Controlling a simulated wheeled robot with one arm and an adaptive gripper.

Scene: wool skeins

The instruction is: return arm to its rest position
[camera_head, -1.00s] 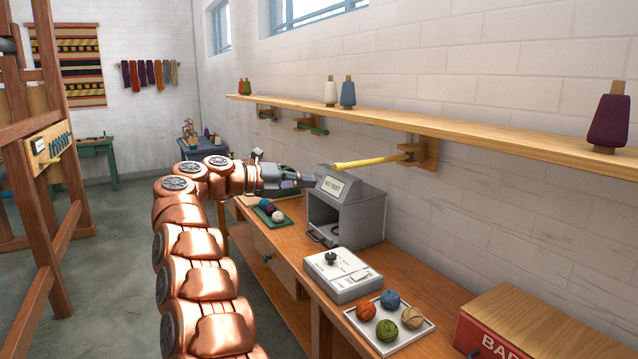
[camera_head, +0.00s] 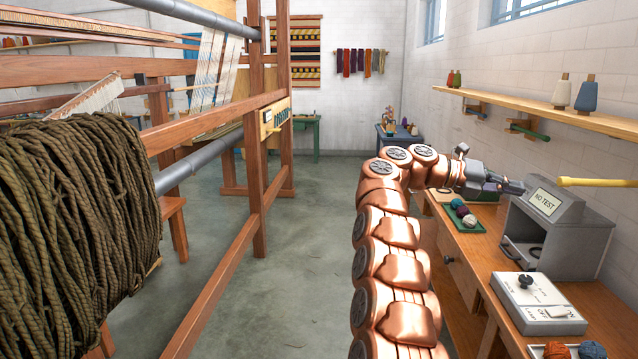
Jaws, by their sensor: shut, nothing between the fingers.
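My copper-coloured arm rises from the bottom of the view and bends right at the top. My gripper (camera_head: 513,187) is shut and empty.
A wooden bench (camera_head: 481,254) runs along the right wall, bearing a green tray (camera_head: 470,226) of yarn balls and a white control box (camera_head: 537,303). A yellow bar (camera_head: 597,182) juts below the shelf (camera_head: 540,110). A loom (camera_head: 270,150) with a dark yarn roll (camera_head: 75,205) stands left. Floor between is clear.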

